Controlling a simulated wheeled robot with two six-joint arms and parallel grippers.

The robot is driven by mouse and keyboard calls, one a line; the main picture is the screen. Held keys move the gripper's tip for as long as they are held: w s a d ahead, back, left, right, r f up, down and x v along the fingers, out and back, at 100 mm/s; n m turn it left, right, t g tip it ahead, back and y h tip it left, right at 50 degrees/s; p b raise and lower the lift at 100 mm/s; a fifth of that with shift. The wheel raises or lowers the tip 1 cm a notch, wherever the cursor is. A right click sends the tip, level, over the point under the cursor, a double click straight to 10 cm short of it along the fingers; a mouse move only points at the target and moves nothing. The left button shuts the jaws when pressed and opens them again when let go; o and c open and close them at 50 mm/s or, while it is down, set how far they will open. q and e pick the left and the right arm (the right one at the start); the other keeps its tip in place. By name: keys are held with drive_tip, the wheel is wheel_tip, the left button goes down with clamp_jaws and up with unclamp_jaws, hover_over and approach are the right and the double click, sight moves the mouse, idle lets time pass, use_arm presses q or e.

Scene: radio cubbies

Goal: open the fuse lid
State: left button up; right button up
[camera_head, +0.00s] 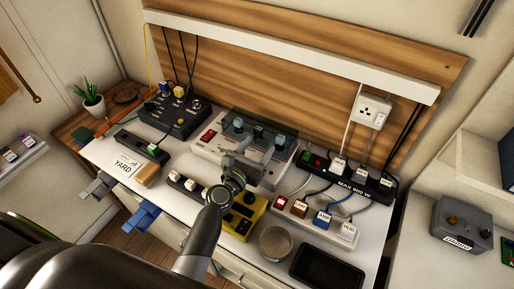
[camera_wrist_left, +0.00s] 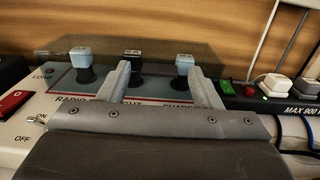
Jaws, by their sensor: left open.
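The fuse lid (camera_head: 284,126) is a clear, smoky panel at the back of the white fuse box (camera_head: 204,149). In the left wrist view the lid (camera_wrist_left: 152,48) shows behind and around several plugs with pale or dark caps; I cannot tell whether it is fully down. My left gripper (camera_head: 257,150) is over the front of the box, open and empty. Its two grey fingers (camera_wrist_left: 157,82) point toward the lid and stand apart; contact with the lid cannot be made out. My right gripper is not in view.
A black power strip (camera_head: 352,187) with plugs and cables is to the right. A yellow device (camera_head: 246,224), a round tin (camera_head: 275,243) and a black tray (camera_head: 326,270) stand in front. A dark radio unit (camera_head: 176,117) is to the left. The wooden backboard rises behind.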

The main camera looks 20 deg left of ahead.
use_arm(q)
clamp_jaws()
drive_tip(key=shift+w+r+p, duration=0.1)
drive_tip(key=shift+r+p, duration=0.2)
drive_tip(key=shift+r, duration=0.05)
drive_tip(key=shift+r, duration=0.1)
